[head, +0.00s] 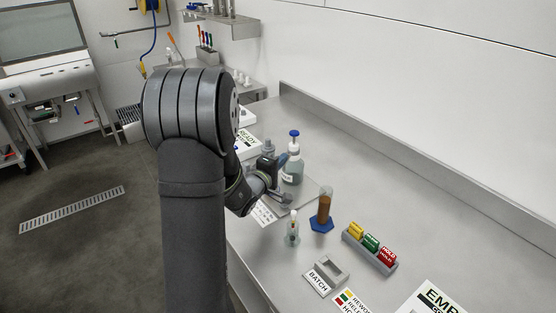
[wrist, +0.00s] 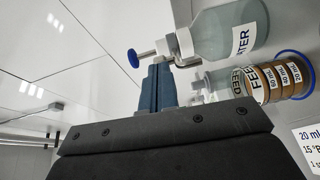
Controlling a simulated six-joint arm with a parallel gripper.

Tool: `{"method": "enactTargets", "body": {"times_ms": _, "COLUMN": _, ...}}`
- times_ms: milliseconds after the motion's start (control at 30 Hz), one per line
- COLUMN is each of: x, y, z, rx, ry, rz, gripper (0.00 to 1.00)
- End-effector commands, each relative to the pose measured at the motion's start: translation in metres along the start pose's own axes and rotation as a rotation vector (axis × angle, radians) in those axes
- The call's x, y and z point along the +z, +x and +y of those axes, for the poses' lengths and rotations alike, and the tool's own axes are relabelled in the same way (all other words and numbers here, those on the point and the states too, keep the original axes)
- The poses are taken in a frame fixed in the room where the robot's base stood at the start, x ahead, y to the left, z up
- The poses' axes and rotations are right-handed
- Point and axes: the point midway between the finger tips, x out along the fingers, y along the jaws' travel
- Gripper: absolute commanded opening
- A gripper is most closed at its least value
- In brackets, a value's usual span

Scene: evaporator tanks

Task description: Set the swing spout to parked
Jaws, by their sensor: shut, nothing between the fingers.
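A clear bottle of pale liquid (head: 292,172) stands on the bench, with a blue knob (head: 294,133) on its dispenser top. In the wrist view the bottle (wrist: 228,32), its label partly cut off, lies across the picture, with its white cap and blue knob (wrist: 132,58) at left. A short metal and white spout (wrist: 186,62) shows beside the cap, close to the fingertips; I cannot tell its exact direction. My gripper (wrist: 160,68) is shut and empty, its blue fingers beside the dispenser top. Whether they touch it is unclear. In the head view my gripper (head: 283,159) is at the bottle's left.
A cylinder of brown liquid on a blue base (head: 324,210) and a small clear bottle (head: 292,230) stand nearer. A rack of yellow, green and red tags (head: 369,248) and a BATCH holder (head: 325,275) are in front. The bench is clear at right, along the back wall.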

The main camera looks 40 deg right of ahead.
Motion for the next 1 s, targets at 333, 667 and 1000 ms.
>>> {"method": "enactTargets", "body": {"times_ms": 333, "x": 0.013, "y": 0.002, "z": 0.001, "rx": 0.001, "ry": 0.0, "rz": -0.003, "gripper": 0.0}}
{"method": "enactTargets", "body": {"times_ms": 667, "x": 0.03, "y": 0.007, "z": 0.002, "rx": 0.001, "ry": 0.0, "rz": -0.004, "gripper": 0.0}}
{"method": "enactTargets", "body": {"times_ms": 1000, "x": 0.053, "y": 0.021, "z": 0.003, "rx": 0.001, "ry": 0.0, "rz": -0.004, "gripper": 0.0}}
